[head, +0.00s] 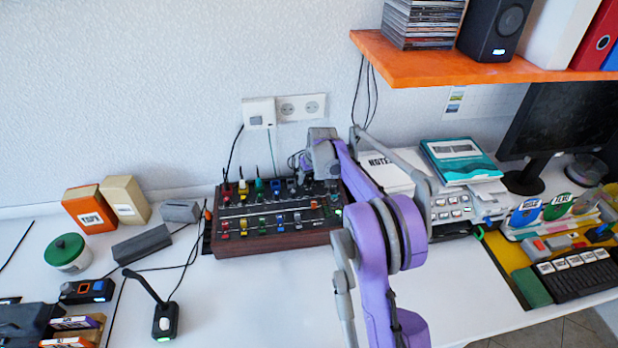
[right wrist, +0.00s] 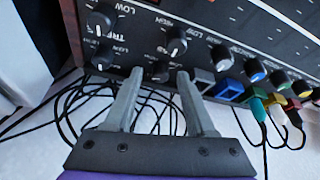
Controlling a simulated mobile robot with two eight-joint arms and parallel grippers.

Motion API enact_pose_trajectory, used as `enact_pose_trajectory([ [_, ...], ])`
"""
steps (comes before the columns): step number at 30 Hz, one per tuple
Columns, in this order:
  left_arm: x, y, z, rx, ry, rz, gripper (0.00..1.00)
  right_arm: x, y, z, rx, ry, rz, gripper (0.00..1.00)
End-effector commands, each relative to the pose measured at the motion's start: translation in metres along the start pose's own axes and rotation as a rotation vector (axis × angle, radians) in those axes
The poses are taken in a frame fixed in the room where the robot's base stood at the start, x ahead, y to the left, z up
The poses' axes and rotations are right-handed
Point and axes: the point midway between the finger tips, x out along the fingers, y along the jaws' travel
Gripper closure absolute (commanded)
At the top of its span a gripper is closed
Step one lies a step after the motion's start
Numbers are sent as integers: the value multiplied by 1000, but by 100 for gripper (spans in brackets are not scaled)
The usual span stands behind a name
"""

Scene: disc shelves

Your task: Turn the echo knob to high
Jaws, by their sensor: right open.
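The mixer (head: 285,240) is a dark panel with a wooden front, set against the wall and carrying rows of coloured sliders and knobs. My right gripper (head: 306,172) is at its far right corner in the head view. In the right wrist view the gripper (right wrist: 158,76) is open, with its fingers either side of a small black knob (right wrist: 160,72) at the panel edge; contact cannot be told. Other black knobs sit at the upper left (right wrist: 100,18), at left (right wrist: 103,58) and above (right wrist: 178,42). LOW and HIGH labels show; no echo label is readable. My left gripper is not in view.
Coloured plugs (right wrist: 258,104) and loose black cables (right wrist: 75,105) lie beside the panel edge. A microphone (head: 165,318) stands in front left. An orange shelf (head: 430,66) overhangs at upper right. A keyboard (head: 575,275) is at right.

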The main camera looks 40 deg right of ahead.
Motion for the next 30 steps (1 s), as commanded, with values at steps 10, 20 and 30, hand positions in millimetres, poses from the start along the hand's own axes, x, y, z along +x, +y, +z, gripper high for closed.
enact_pose_trajectory([
  [10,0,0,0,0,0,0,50,0,0,0,0,0,0,68],
  [20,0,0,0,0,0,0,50,0,0,0,0,0,0,100],
  [30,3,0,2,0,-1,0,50,1,-2,0,149,-2,62,100],
])
